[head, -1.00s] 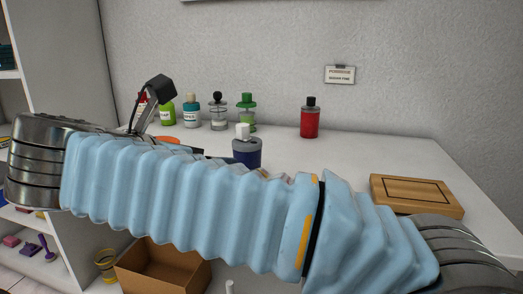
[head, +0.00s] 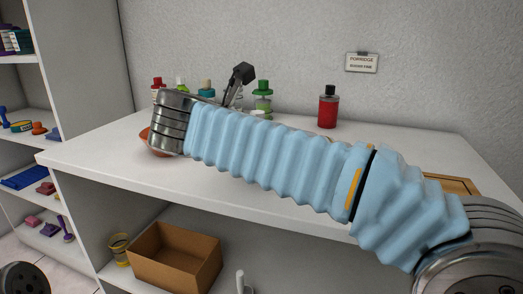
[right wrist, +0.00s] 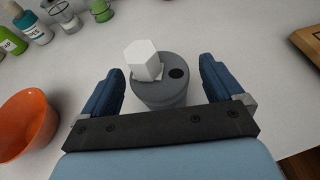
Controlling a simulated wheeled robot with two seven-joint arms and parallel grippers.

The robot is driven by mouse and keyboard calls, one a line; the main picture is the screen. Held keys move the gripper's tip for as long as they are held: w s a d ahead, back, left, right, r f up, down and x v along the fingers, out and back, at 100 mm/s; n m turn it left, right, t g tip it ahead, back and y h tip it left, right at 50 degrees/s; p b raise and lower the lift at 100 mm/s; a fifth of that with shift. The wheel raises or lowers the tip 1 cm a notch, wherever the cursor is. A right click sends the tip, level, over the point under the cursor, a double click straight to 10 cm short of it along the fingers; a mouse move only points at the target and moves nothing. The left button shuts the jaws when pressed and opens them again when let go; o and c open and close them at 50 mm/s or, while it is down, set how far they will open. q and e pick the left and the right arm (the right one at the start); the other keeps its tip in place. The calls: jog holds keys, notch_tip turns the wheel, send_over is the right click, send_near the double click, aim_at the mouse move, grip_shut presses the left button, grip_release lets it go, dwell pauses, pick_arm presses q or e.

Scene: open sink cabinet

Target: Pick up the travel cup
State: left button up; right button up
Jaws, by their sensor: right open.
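The travel cup (right wrist: 165,97) stands upright on the counter in the right wrist view, with a grey lid, a dark hole and a white block-shaped piece on top. My right gripper (right wrist: 161,70) is open, with its blue fingers on either side of the cup. In the head view, my blue-sleeved right arm hides the cup and gripper, apart from a small pale bit that may be the cup's top. My left gripper is not in view.
An orange bowl (right wrist: 24,122) is left of the gripper. Several bottles stand along the wall, including a red one (head: 328,108) and a green-topped one (head: 263,98). A wooden board (head: 452,185) lies at right. A cardboard box (head: 172,258) sits on the shelf below.

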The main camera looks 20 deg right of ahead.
jog(key=shift+x, duration=0.85)
jog(key=c, duration=1.2)
jog(key=shift+r, duration=0.15)
